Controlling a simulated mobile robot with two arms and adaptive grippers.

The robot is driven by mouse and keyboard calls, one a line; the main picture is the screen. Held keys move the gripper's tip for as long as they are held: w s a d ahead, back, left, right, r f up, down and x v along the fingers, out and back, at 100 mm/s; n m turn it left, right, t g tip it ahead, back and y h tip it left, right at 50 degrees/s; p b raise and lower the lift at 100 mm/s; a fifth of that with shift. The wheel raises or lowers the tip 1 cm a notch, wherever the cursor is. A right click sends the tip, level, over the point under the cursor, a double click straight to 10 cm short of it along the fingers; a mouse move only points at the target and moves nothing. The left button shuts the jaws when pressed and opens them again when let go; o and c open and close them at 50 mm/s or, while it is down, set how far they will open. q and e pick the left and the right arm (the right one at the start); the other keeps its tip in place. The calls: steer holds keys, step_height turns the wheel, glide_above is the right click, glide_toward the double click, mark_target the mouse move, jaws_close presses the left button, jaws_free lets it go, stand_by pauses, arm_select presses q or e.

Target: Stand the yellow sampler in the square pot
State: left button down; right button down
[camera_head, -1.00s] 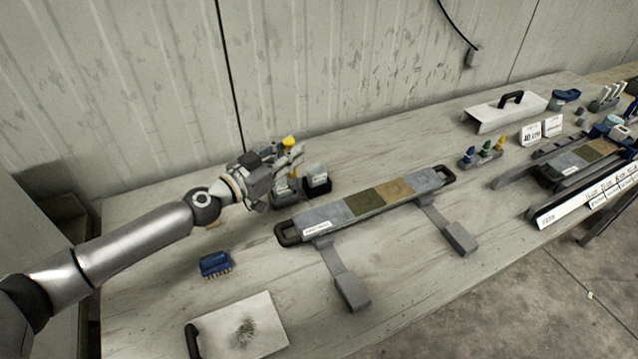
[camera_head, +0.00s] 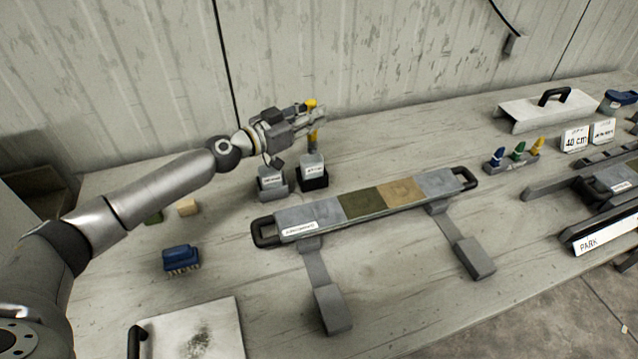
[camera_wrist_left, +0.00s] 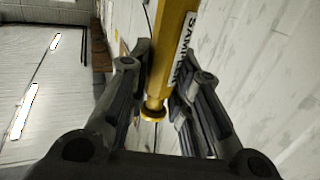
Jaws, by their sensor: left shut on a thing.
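The yellow sampler (camera_head: 312,138) is held upright in my left gripper (camera_head: 311,117). It also shows in the left wrist view (camera_wrist_left: 172,55), between the two fingers, with a white label on its side. Two small labelled pots stand on the bench below: a grey one (camera_head: 271,185) on the left and one with a dark base (camera_head: 314,181) on the right. The sampler's lower end is just over the right pot. I cannot tell whether it touches the pot, or from the shapes which pot is the square one. My right gripper is not in view.
A long core tray (camera_head: 365,205) on feet lies in front of the pots. A blue brush (camera_head: 181,258) and a flat plate (camera_head: 200,330) lie at the left front. A stand with coloured pegs (camera_head: 515,155) is to the right. The wall is close behind.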

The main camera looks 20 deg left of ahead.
mark_target(308, 135)
arm_select(q)
step_height(308, 135, down, 5)
steer(key=shift+s+f+b, duration=0.1)
steer(key=shift+b, duration=0.75)
step_height(308, 135, down, 2)
steer(key=shift+f+b, duration=0.35)
steer(key=shift+f, duration=1.15)
steer(key=shift+f, duration=0.15)
steer(key=c, duration=1.3)
jaws_free()
